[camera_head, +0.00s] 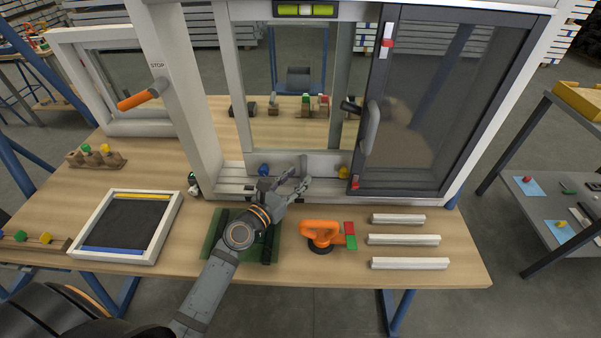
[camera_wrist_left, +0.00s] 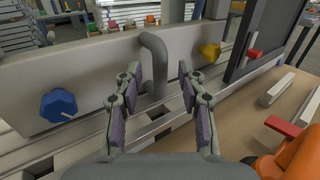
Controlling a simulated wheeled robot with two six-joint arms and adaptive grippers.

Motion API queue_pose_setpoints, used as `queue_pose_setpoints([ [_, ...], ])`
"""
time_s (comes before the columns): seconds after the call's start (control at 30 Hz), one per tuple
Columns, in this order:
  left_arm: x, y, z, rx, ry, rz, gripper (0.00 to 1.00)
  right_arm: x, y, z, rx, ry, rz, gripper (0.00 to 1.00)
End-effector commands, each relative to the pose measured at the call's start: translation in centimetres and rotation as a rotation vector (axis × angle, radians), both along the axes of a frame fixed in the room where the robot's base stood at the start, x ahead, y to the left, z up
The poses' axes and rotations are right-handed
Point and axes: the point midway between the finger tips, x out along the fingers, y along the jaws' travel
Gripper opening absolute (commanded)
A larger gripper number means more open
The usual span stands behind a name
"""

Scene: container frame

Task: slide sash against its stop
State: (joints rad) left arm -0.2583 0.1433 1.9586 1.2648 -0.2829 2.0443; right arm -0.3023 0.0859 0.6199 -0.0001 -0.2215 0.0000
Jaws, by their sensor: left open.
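A light-framed sash (camera_head: 237,92) stands in the white window frame (camera_head: 196,110). Its pale bottom rail (camera_wrist_left: 95,70) carries a grey bent handle (camera_wrist_left: 156,52), with a blue knob (camera_wrist_left: 59,105) to the left and a yellow knob (camera_wrist_left: 210,51) to the right. My left gripper (camera_head: 297,182) is open at the rail; in the left wrist view its fingers (camera_wrist_left: 160,80) stand on either side of the handle, apart from it. A dark-framed sash (camera_head: 425,105) with a grey handle (camera_head: 370,128) fills the right side. An orange lever (camera_head: 140,97) sits below a STOP label on the left post. My right gripper is out of view.
On the bench (camera_head: 440,262) lie an orange suction tool (camera_head: 320,232), several white strips (camera_head: 403,239) and a framed dark tray (camera_head: 128,223). A green mat (camera_head: 217,236) is partly under my left arm. A grey shelf (camera_head: 555,205) stands at right.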

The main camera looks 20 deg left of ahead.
Motion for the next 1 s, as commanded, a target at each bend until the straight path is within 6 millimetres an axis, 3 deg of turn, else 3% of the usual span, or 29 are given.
queue_pose_setpoints([
  [0.13,1.7,-0.5,0.0,0.000,-0.001,0.001,0.40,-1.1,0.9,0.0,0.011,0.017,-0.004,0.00],
  [0.47,2.2,-0.7,-0.1,0.001,0.001,0.000,0.40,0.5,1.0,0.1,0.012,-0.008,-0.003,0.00],
  [0.77,2.1,-0.7,-0.1,0.001,0.001,0.000,0.00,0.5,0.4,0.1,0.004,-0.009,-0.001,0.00],
  [1.0,2.1,-0.6,-0.1,0.001,0.001,0.000,0.00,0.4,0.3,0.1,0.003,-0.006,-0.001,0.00],
])
